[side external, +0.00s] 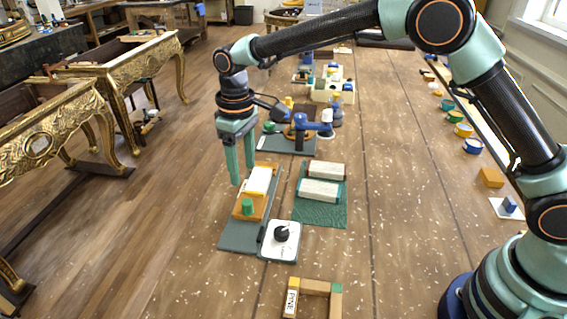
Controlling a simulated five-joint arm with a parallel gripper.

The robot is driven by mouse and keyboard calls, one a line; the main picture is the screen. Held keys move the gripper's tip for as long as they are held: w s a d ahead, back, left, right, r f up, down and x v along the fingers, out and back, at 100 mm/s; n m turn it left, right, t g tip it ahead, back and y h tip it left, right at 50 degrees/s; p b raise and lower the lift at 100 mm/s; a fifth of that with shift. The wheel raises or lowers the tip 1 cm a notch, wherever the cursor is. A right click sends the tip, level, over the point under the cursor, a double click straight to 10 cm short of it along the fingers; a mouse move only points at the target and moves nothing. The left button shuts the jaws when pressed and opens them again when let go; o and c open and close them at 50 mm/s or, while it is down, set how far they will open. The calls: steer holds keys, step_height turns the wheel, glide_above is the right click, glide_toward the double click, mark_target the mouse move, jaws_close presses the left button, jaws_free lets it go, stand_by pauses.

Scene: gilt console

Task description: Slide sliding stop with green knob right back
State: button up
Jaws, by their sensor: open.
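The green knob (247,207) stands on the near end of an orange-brown stop (241,217), which sits on a long dark grey base (238,238). A white block (258,180) lies on the orange-brown part behind the knob. My gripper (242,176) points down with its two green fingers apart. In the picture its tips are up and slightly left of the knob, beside the white block. Nothing shows between the fingers, and they look clear of the knob. Their exact height above the base is hard to tell.
A white box with a black dial (281,240) adjoins the base at right. Two pale bars (319,191) lie on a green mat (320,214). A blue-handled fixture (312,125) stands behind. A wooden frame (313,288) is in front. Bare tabletop (395,220) lies right.

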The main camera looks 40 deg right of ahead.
mark_target(247, 202)
step_height(247, 202, down, 10)
steer(key=shift+r, duration=0.1)
stand_by(0.4)
jaws_close()
stand_by(1.2)
